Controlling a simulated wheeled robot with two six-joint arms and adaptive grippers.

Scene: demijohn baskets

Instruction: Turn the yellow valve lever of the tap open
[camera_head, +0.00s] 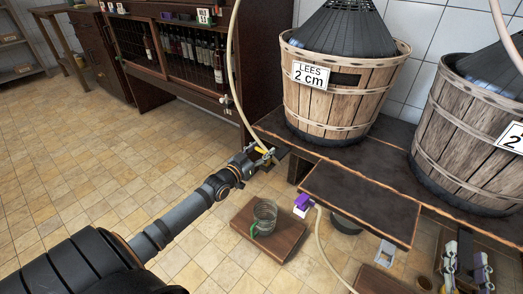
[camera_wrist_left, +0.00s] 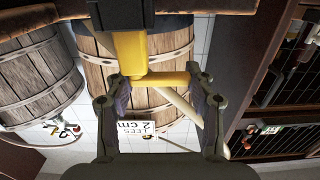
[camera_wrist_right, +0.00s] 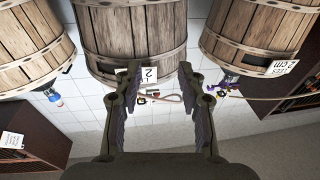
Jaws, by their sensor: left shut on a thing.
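The yellow valve lever (camera_head: 261,151) of the tap is at the front left corner of the dark bench, beside a pale hose. In the left wrist view the yellow lever (camera_wrist_left: 160,80) lies across between my left fingers, with an upright yellow part rising from it to the dark tap body (camera_wrist_left: 122,18). My left gripper (camera_head: 264,155) is shut on the lever; it also shows in the left wrist view (camera_wrist_left: 154,84). My right gripper (camera_head: 467,268) is at the lower right, away from the tap. In the right wrist view it (camera_wrist_right: 158,76) is open and empty.
A wooden-slat basket (camera_head: 338,97) labelled LEES 2 cm stands behind the tap, with another basket (camera_head: 470,135) to the right. A glass jug (camera_head: 265,215) stands on a low wooden board (camera_head: 288,236) below. A purple clip (camera_head: 302,203) with a hose hangs by the lower shelf (camera_head: 360,200).

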